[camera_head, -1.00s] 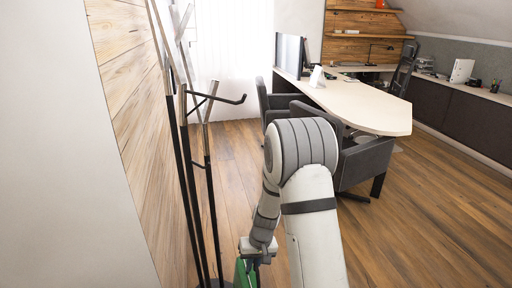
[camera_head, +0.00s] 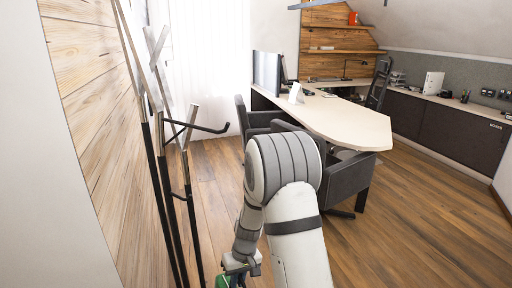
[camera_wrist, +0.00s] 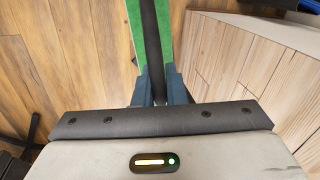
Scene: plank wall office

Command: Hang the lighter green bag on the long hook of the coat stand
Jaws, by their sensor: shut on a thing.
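The coat stand (camera_head: 171,195) is at the left in the head view, with dark upright poles and pale upper ends. Its long dark hook (camera_head: 212,130) sticks out to the right with an upturned tip. My gripper (camera_head: 240,268) hangs low near the bottom edge, right of the stand and below the hook. It is shut on a green bag (camera_head: 228,282), mostly cut off by the frame. I cannot tell the exact shade of green.
A plank wall (camera_head: 90,110) stands close behind the stand at the left. A dark grey chair (camera_head: 347,178) and a pale desk (camera_head: 350,118) are beyond my arm. Wooden floor (camera_head: 420,230) is clear at the right.

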